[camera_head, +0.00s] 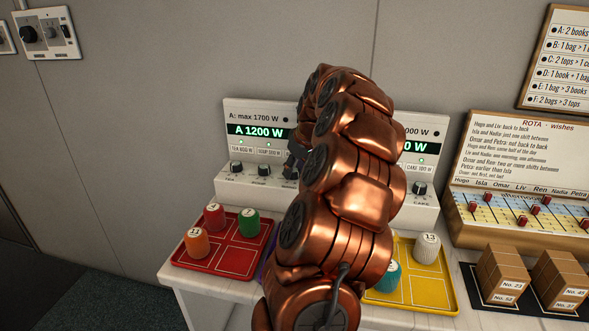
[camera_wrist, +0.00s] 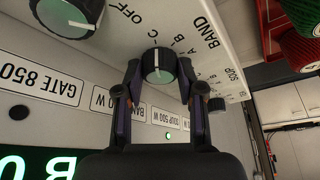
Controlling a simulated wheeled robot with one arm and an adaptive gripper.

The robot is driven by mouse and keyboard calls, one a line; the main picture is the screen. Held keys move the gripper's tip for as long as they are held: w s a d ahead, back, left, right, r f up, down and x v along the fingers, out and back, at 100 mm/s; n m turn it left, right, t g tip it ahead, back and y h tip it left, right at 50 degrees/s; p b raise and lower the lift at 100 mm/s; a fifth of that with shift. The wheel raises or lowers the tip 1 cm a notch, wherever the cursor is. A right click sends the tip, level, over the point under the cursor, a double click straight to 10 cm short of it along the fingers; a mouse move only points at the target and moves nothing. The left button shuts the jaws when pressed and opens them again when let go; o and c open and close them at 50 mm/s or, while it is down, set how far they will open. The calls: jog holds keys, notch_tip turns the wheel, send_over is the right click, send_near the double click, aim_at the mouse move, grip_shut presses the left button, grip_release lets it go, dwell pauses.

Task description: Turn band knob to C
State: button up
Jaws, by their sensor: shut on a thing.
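In the wrist view, a dark round band knob (camera_wrist: 158,66) with a pale pointer line stands on a white panel, beside the word BAND and the letters A, B and C. My gripper (camera_wrist: 158,74) has one finger on each side of the knob and is shut on it. The pointer runs roughly towards the top of the picture, near the letter C; its exact setting is hard to tell. In the head view, my copper arm covers the middle of the white console (camera_head: 405,207) and hides the gripper's fingertips and the band knob.
A larger knob (camera_wrist: 70,15) is left of my gripper in the wrist view. In the head view, a red tray (camera_head: 196,262) and a yellow tray (camera_head: 440,292) hold numbered spools in front of the console. Brown boxes (camera_head: 500,275) and a rota board (camera_head: 520,150) are at right.

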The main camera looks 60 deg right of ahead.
jog(key=o, duration=1.1)
jog(key=shift+o, duration=0.2)
jog(key=v, duration=1.2)
